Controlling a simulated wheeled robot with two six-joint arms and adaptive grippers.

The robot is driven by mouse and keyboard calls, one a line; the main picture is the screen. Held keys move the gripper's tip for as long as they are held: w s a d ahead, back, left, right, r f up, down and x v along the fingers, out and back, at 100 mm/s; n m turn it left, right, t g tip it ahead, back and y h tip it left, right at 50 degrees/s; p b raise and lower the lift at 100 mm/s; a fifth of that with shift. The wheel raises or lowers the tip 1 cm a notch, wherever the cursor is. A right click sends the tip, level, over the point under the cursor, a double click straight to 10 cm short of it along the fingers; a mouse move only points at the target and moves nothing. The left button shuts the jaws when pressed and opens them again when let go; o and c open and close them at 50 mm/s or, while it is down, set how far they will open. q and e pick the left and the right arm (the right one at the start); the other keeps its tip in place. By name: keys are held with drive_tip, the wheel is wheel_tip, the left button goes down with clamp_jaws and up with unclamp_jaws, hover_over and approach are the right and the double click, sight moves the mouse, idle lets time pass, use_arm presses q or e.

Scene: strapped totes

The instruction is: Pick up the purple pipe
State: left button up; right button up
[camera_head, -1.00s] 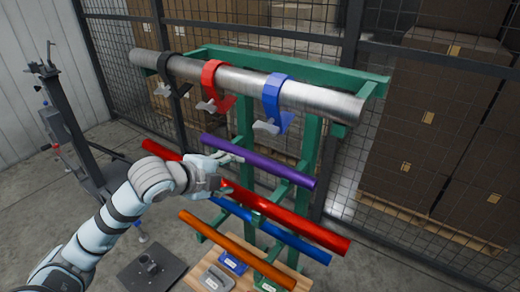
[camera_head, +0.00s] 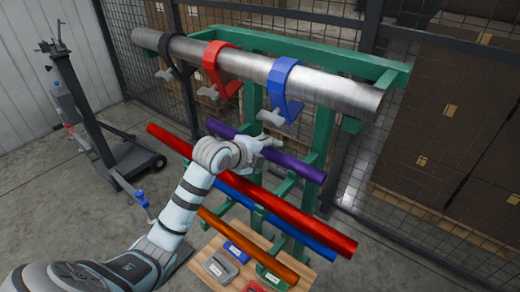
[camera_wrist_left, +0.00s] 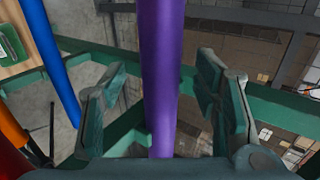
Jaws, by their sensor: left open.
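The purple pipe (camera_head: 298,166) lies on the green rack (camera_head: 318,140) below the large steel pipe, and my left forearm and hand hide part of it in the head view. My left gripper (camera_head: 268,146) is at the purple pipe, near its middle. In the left wrist view the purple pipe (camera_wrist_left: 161,70) runs upright through the picture between the two open fingers of the left gripper (camera_wrist_left: 158,98). A gap shows on both sides of the pipe. My right gripper is not in view.
A steel pipe (camera_head: 325,85) with black, red and blue clamps spans the rack above. A red pipe (camera_head: 310,225), a blue pipe (camera_head: 318,249) and an orange pipe (camera_head: 262,258) lie lower. A wheeled stand (camera_head: 100,140) is at left. A mesh fence stands behind.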

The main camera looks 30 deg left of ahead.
use_arm(q)
drive_tip(key=shift+x, duration=0.9)
drive_tip(key=c, duration=1.3)
clamp_jaws()
drive_tip(key=shift+r, duration=0.15)
